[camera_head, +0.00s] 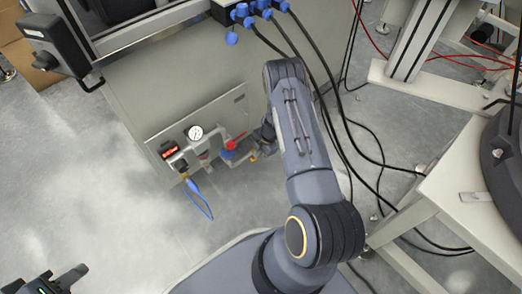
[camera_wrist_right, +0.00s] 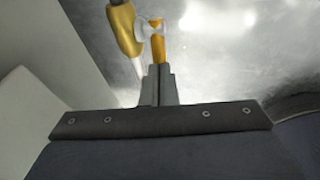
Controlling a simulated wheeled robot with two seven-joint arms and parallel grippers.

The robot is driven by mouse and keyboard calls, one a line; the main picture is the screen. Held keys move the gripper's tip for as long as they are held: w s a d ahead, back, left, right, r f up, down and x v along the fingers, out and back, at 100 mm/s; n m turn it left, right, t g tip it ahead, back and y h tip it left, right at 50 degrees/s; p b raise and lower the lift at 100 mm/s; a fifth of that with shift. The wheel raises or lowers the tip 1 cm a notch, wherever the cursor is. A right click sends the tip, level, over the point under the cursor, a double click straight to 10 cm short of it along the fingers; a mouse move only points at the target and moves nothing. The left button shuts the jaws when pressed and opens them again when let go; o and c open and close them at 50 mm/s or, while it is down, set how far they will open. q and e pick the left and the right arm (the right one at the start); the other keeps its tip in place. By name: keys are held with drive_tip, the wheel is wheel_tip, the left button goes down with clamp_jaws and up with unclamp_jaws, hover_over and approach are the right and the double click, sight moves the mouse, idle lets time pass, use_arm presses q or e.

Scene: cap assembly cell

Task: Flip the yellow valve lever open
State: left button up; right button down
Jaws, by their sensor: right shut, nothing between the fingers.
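The yellow valve lever (camera_wrist_right: 159,47) shows in the right wrist view as a short orange-yellow bar, beside a brass pipe fitting (camera_wrist_right: 126,30). My right gripper (camera_wrist_right: 159,85) is shut and empty, its fingertips just at the near end of the lever; I cannot tell whether they touch it. In the head view my right gripper (camera_head: 265,140) is at the right end of the pipework on the cabinet, partly hidden by my arm. The lever is too small there to make out clearly. My left gripper (camera_head: 45,281) is at the bottom left corner, open and empty, far from the valve.
The grey cabinet (camera_head: 150,90) carries a pressure gauge (camera_head: 195,132), a red knob (camera_head: 231,145) and a blue hose (camera_head: 198,197). Black cables (camera_head: 318,70) hang close to my right arm. A white table (camera_head: 470,195) stands at the right.

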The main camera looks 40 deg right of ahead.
drive_tip(key=shift+a+f, duration=0.1)
drive_tip(key=shift+f, duration=0.1)
drive_tip(key=shift+w+a+f+h, duration=0.1)
drive_tip(key=shift+a+f+h, duration=0.35)
drive_tip(key=shift+h, duration=0.05)
drive_tip(key=shift+a+h, duration=0.1)
drive_tip(key=shift+h, duration=0.3)
drive_tip(key=shift+f+h, duration=0.45)
drive_tip(key=shift+h, duration=0.35)
